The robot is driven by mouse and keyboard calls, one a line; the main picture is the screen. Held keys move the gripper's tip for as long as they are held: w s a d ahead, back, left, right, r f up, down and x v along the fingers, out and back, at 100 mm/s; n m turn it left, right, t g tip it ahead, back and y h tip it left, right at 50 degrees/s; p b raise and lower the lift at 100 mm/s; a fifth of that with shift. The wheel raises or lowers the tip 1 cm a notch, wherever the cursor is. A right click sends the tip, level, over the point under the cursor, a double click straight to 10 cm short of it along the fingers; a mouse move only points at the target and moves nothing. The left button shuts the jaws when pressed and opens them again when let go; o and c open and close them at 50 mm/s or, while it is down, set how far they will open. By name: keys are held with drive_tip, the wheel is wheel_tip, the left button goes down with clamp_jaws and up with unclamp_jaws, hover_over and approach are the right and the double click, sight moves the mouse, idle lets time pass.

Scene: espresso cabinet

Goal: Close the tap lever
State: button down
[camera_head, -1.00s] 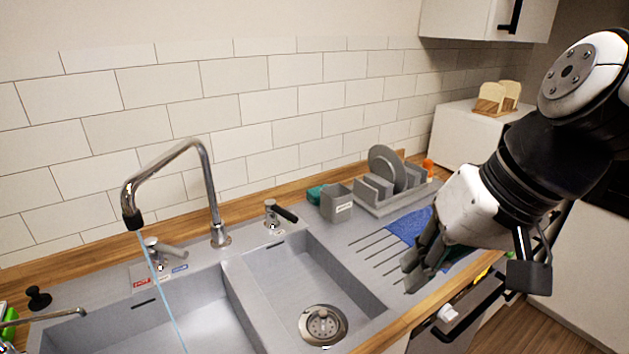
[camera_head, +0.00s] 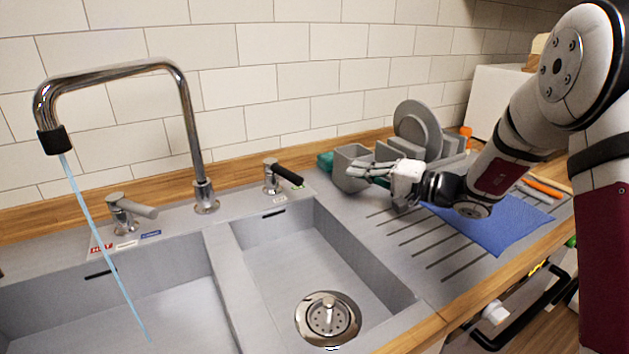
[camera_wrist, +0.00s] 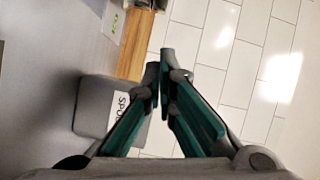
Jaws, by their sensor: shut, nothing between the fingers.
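The chrome tap (camera_head: 190,125) stands behind the sink, and a thin stream of water (camera_head: 95,235) runs from its black-tipped spout. A grey tap lever (camera_head: 130,209) stands left of the tap's base, beside red and blue labels, its handle pointing right. A second chrome fitting with a black handle (camera_head: 283,175) stands right of the tap's base. My gripper (camera_head: 352,168) is shut and empty, pointing left in front of the grey caddy, right of the black handle and well apart from the grey lever. The wrist view shows its fingertips (camera_wrist: 160,70) together; no lever is recognisable there.
The grey caddy (camera_head: 350,155) is close to my gripper; it also shows in the wrist view (camera_wrist: 90,105). A dish rack with plates (camera_head: 418,125) stands behind my wrist. A blue cloth (camera_head: 495,225) lies on the drainboard.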

sight(282, 172)
drive_tip(key=shift+w+f, duration=0.25)
drive_tip(key=shift+w, duration=0.1)
drive_tip(key=shift+w+a, duration=0.15)
drive_tip(key=shift+a, duration=0.2)
drive_tip(key=x, duration=0.9)
drive_tip(key=shift+s+a+f, duration=0.15)
drive_tip(key=shift+s+a, duration=0.7)
drive_tip(key=shift+s, duration=0.05)
drive_tip(key=shift+s+a+f, duration=0.2)
drive_tip(key=shift+s+a, duration=0.25)
drive_tip(key=shift+s, duration=0.05)
drive_tip(key=shift+s+a+b, duration=0.35)
drive_tip(key=shift+s+b, duration=0.25)
drive_tip(key=shift+s, duration=0.05)
drive_tip(key=shift+s+a+b, duration=0.35)
drive_tip(key=shift+s+b, duration=0.25)
drive_tip(key=shift+s, duration=0.1)
